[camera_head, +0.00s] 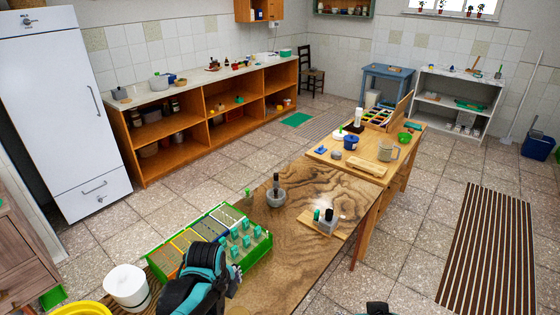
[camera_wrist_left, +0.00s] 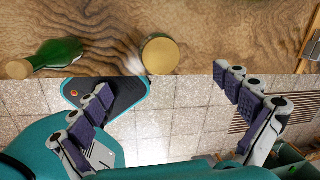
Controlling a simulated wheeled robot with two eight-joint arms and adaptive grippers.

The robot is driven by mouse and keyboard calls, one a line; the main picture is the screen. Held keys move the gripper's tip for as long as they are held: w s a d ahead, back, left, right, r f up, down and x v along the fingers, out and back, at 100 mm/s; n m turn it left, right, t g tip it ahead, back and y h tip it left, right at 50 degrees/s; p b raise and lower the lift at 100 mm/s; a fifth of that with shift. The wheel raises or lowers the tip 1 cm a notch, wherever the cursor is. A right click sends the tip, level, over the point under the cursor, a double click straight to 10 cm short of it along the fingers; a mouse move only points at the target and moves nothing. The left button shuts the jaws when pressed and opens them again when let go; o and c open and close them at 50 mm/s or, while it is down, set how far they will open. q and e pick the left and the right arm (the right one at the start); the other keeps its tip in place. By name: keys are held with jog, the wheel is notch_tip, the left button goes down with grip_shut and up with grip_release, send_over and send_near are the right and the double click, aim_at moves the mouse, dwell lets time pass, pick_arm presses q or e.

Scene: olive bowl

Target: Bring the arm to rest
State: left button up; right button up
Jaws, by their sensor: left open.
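My left gripper (camera_head: 222,274) is low in the head view, at the near edge of the wooden table (camera_head: 315,182), beside the green rack (camera_head: 262,250). In the left wrist view its two padded fingers (camera_wrist_left: 168,100) are spread wide apart with nothing between them. Below the gap the tiled floor and the table's edge show. A green bottle (camera_wrist_left: 45,56) and a round gold-brown top (camera_wrist_left: 160,54) are on the table beyond the fingers, apart from them. In the head view a grey bowl (camera_head: 276,200) with a dark upright piece stands on the table. My right gripper does not show.
A wooden board with a grey holder (camera_head: 328,222) stands on the table to the right. A lighter table (camera_head: 370,160) with several items adjoins behind. Open floor lies to the right.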

pick_arm(q)
jog(key=s+a+r+n+t+b, duration=0.1)
jog(key=s+n, duration=0.3)
jog(key=n, duration=0.7)
jog(key=s+a+r+n+t+b, duration=0.2)
jog(key=s+r+n+t, duration=0.1)
jog(key=n, duration=0.8)
jog(key=shift+s+n+t+b, duration=0.35)
jog(key=shift+s+t, duration=0.15)
jog(key=shift+s, duration=0.25)
